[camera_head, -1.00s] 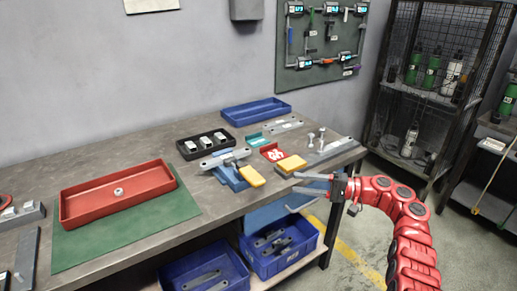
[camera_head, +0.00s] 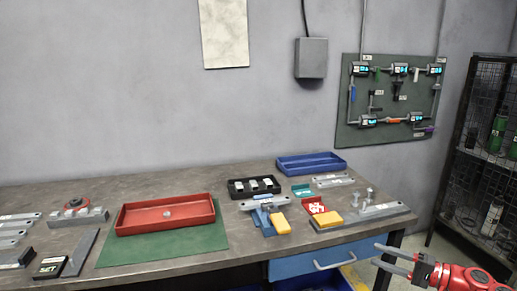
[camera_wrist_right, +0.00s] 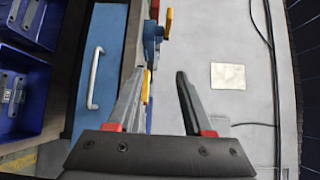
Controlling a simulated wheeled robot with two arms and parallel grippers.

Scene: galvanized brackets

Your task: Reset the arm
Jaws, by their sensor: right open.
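My right gripper (camera_head: 380,256) is at the lower right of the head view, in front of the bench's right front corner. Its two fingers point left, spread apart with nothing between them. In the right wrist view the open fingers (camera_wrist_right: 161,80) also show empty, with the bench edge and a blue drawer (camera_wrist_right: 97,75) to their left. Most of my right arm is cut off by the picture's edge. My left gripper is not in view.
The bench (camera_head: 62,195) carries a red tray (camera_head: 130,224) on a green mat (camera_head: 215,240), a black bin (camera_head: 236,193), a blue tray (camera_head: 312,172) and several brackets. A wire cage (camera_head: 470,150) stands at right.

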